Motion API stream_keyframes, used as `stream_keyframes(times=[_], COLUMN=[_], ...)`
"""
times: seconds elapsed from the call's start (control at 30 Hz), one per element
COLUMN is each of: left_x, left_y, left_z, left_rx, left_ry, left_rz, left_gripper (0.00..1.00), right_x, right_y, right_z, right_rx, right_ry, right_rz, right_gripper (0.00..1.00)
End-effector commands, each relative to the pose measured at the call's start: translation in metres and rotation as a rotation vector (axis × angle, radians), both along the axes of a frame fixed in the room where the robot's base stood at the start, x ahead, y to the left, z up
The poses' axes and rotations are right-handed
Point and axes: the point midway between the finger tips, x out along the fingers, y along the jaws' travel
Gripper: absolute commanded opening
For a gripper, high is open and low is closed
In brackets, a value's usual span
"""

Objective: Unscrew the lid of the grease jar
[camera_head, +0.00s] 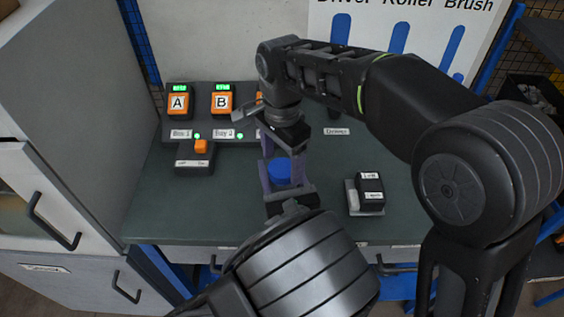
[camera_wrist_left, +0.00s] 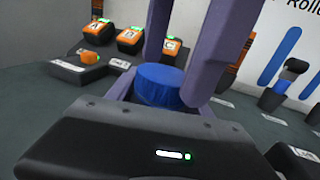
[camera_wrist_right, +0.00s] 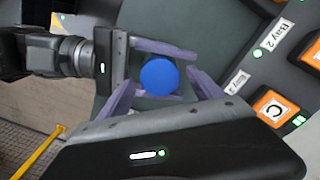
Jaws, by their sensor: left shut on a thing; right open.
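The grease jar shows as a round blue lid (camera_head: 279,170) near the middle of the bench; the jar's body is mostly hidden by gripper parts. My left gripper (camera_head: 284,185) is shut on the jar from the near side, with its purple fingers along both sides below the lid. My right gripper (camera_head: 281,152) points down from above and is open. In the left wrist view its two fingers stand around the blue lid (camera_wrist_left: 160,84). In the right wrist view the lid (camera_wrist_right: 160,76) lies between the open fingers; I cannot tell whether they touch it.
A charger row with orange packs A (camera_head: 178,101) and B (camera_head: 222,101) stands at the back left. An orange-knobbed box (camera_head: 196,158) sits before it. A small black and white labelled device (camera_head: 368,193) stands right of the jar. A grey cabinet (camera_head: 65,110) borders the left side.

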Motion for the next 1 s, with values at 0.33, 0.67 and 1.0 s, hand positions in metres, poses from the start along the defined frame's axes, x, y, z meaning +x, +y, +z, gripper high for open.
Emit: stream_keyframes(times=[0.33, 0.67, 1.0], left_x=[0.0, 0.0, 0.0], left_y=[0.0, 0.0, 0.0], left_z=[0.0, 0.0, 0.0], left_rx=[0.0, 0.0, 0.0], left_ry=[0.0, 0.0, 0.0], left_rz=[0.0, 0.0, 0.0], left_gripper=[0.0, 0.0, 0.0], right_x=[0.0, 0.0, 0.0], right_y=[0.0, 0.001, 0.001], right_z=[0.032, 0.037, 0.067], right_rx=[0.0, -0.001, 0.0], right_ry=[0.0, -0.001, 0.0], right_rz=[0.0, -0.038, -0.296], right_gripper=[0.75, 0.72, 0.72])
